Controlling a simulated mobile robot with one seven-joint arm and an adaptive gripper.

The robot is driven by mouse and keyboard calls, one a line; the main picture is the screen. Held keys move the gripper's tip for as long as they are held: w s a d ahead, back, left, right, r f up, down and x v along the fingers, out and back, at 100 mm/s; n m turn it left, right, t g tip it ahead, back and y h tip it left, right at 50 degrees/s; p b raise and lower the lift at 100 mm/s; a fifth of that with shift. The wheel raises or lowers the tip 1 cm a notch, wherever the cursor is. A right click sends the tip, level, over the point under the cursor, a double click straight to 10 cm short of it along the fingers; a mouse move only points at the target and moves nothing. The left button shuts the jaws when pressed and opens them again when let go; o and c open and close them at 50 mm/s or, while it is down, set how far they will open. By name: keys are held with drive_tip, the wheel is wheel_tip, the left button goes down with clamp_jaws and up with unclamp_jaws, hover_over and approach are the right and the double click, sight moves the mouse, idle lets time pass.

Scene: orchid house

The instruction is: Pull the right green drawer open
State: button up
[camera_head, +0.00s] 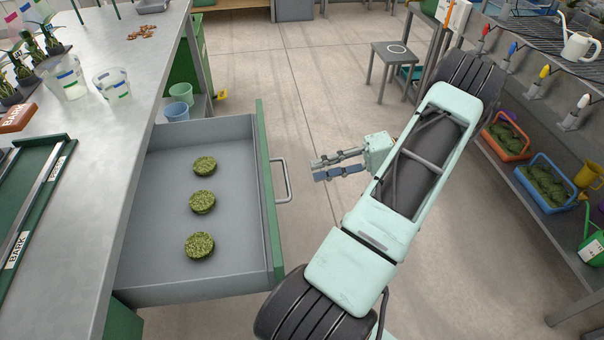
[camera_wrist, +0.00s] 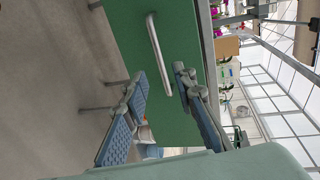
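The green-fronted drawer (camera_head: 265,185) under the bench is pulled well out. Its grey inside shows, with three round mossy green discs (camera_head: 203,202) lying in a row. Its metal bar handle (camera_head: 284,180) is on the outer face. My gripper (camera_head: 312,171) is just right of the handle, apart from it, with its fingers pointing at it. In the wrist view the green drawer front (camera_wrist: 150,60) and its handle (camera_wrist: 158,48) lie ahead of my gripper (camera_wrist: 160,85). The fingers are spread apart with nothing between them.
The grey bench top (camera_head: 110,160) is at left, with clear cups (camera_head: 112,83) and a bark tray (camera_head: 45,180). A stool (camera_head: 393,58) stands at the back. A rack at right holds an orange crate (camera_head: 507,140) and a blue crate (camera_head: 545,183). The floor between is clear.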

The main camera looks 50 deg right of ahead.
drive_tip(key=v, duration=0.2)
drive_tip(key=shift+s+d, duration=0.15)
drive_tip(key=shift+d, duration=0.05)
drive_tip(key=shift+d, duration=0.1)
idle(0.5)
